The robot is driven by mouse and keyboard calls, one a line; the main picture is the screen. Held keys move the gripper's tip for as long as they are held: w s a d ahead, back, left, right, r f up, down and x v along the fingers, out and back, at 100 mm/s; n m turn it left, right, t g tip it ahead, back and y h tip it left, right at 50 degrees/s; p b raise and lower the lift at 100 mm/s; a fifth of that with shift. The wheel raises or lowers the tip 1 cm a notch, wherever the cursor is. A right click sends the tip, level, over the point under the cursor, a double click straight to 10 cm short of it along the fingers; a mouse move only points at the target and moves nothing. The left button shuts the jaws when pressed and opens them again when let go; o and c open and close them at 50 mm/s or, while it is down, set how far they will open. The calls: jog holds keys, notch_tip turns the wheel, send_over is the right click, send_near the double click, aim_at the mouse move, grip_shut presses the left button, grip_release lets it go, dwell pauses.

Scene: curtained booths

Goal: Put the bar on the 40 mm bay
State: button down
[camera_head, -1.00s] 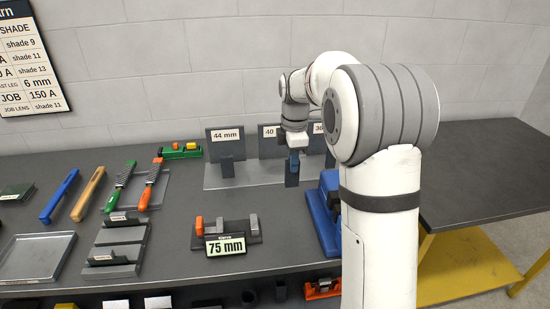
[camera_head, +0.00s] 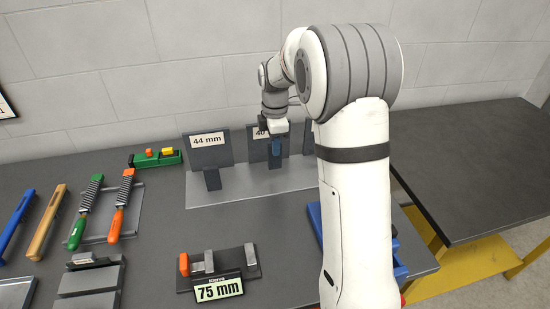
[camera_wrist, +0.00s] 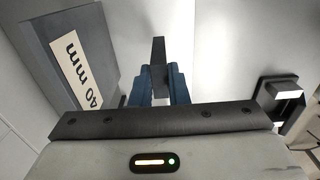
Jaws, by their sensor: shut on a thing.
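My gripper (camera_head: 276,147) has blue fingers and is in front of the 40 mm bay's upright panel (camera_head: 256,148). In the wrist view, my gripper (camera_wrist: 159,88) is shut on a dark, narrow bar (camera_wrist: 159,52) that stands out beyond the fingertips. The 40 mm label (camera_wrist: 77,69) is on the panel to the left of the fingers. In the head view my gripper partly covers that label. I cannot tell whether the bar touches the bay.
The 44 mm bay (camera_head: 208,150) stands left, with a dark upright block (camera_head: 212,179) in front. A grey base plate (camera_head: 240,189) runs under the bays. My arm hides the right side.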

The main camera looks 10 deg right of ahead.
aim_at(275, 168)
jog(key=shift+f, duration=2.35)
jog(key=shift+f, duration=0.1)
jog(key=c, duration=1.4)
grip_release()
